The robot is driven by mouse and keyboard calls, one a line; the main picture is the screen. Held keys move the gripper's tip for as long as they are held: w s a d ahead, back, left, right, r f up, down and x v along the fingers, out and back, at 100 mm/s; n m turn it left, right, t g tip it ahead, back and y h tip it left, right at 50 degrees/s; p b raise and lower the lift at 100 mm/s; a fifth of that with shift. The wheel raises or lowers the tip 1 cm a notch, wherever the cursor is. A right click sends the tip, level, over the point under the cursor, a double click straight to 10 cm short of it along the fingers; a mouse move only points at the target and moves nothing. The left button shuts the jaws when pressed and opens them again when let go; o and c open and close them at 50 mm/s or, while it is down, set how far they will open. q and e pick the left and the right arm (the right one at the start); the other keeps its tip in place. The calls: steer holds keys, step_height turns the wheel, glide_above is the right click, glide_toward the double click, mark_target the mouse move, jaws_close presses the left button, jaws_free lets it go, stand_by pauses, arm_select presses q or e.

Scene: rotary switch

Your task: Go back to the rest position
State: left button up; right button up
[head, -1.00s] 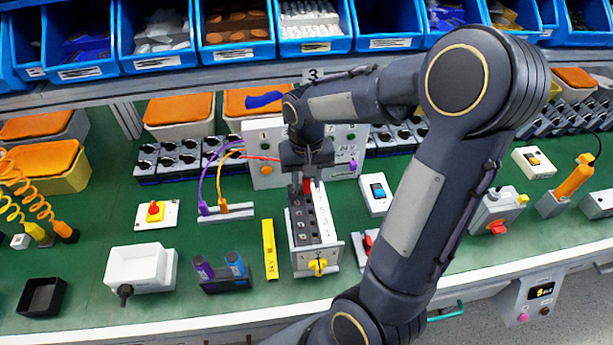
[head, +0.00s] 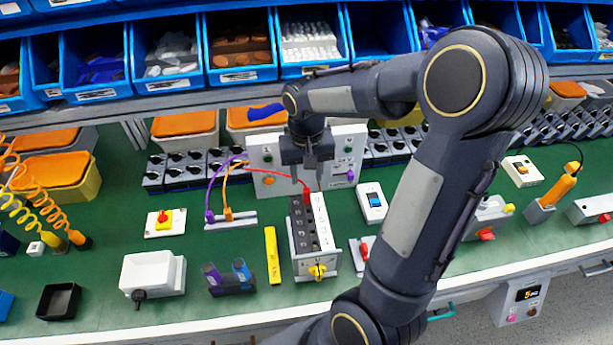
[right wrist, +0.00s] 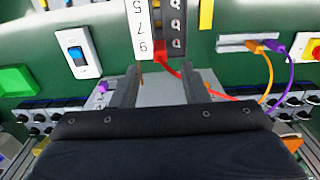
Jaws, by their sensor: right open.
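My right gripper (head: 307,178) is open and empty, above the back end of the socket box in the head view. The box (head: 302,240) is a long block with a white numbered strip, a row of dark sockets and a yellow rotary knob (head: 317,271) on its front face. A red plug (head: 306,196) with a red cable sits at the box's back end. In the right wrist view the two fingers (right wrist: 160,85) are spread apart, with the red plug (right wrist: 160,58) beyond them, near the numbered strip. My left gripper is not in view.
A panel with coloured buttons (head: 262,160) stands just behind the gripper. Purple and orange plugs (head: 228,216) stand in a holder to the left. A blue rocker switch (head: 373,201) is to the right. Blue bins (head: 240,60) line the shelf above. Green table shows between items.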

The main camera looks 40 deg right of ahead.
steer(key=shift+r, duration=0.6)
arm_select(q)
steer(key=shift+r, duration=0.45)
arm_select(e)
steer(key=shift+f, duration=0.1)
steer(key=s+a+r+n+t+y, duration=0.2)
steer(key=s+a+r, duration=0.1)
steer(key=s+a, duration=0.3)
steer(key=s+a+r+n+t+y, duration=0.1)
steer(key=s+a+r+n+t, duration=0.1)
steer(key=s+a, duration=0.3)
steer(key=s+r+t, duration=0.1)
steer(key=s, duration=0.3)
steer(key=shift+a+r+t+y, duration=0.3)
steer(key=shift+a+r+y, duration=0.05)
steer(key=shift+a+y, duration=0.05)
